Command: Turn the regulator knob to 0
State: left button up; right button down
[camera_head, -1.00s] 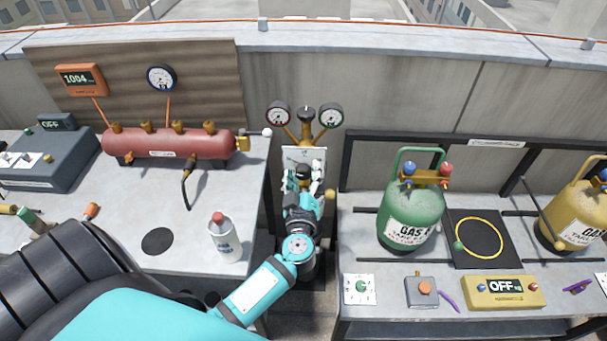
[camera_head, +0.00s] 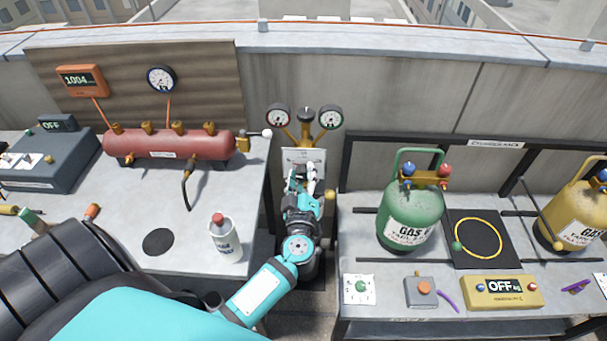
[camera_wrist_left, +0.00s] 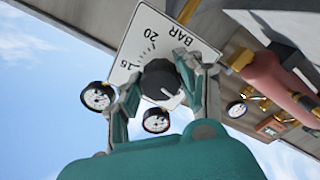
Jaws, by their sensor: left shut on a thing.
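The regulator's white dial plate (camera_head: 304,158) stands below two round gauges between the benches. In the left wrist view the dial plate (camera_wrist_left: 150,32) shows the marks 16 and 20 and the word BAR, upside down. The black regulator knob (camera_wrist_left: 160,78) is in front of it, with a white pointer mark on its lower right side. My left gripper (camera_head: 304,181) reaches the knob, one finger on each side, shut on it. It also shows in the left wrist view (camera_wrist_left: 158,88). The rest of the scale, including 0, is hidden or out of frame. My right gripper is not in view.
Left gauge (camera_head: 278,117) and right gauge (camera_head: 330,117) sit above the plate. A red manifold tank (camera_head: 168,144) and a white bottle (camera_head: 225,240) are on the left bench. A green gas cylinder (camera_head: 410,215) stands on the right bench. A narrow gap separates the benches.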

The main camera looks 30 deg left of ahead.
pick_arm(q)
jog(key=n, duration=0.2)
jog(key=shift+n, duration=0.4)
jog(key=n, duration=0.2)
jog(key=shift+n+p, duration=0.3)
jog(key=shift+n, duration=0.1)
jog(key=n, duration=0.5)
jog(key=shift+n+b, duration=0.35)
jog(key=shift+n, duration=0.35)
jog(key=o, duration=1.1)
jog(key=shift+o, duration=0.2)
jog(key=v, duration=0.7)
jog(key=shift+s+d, duration=0.15)
jog(key=shift+s, duration=0.05)
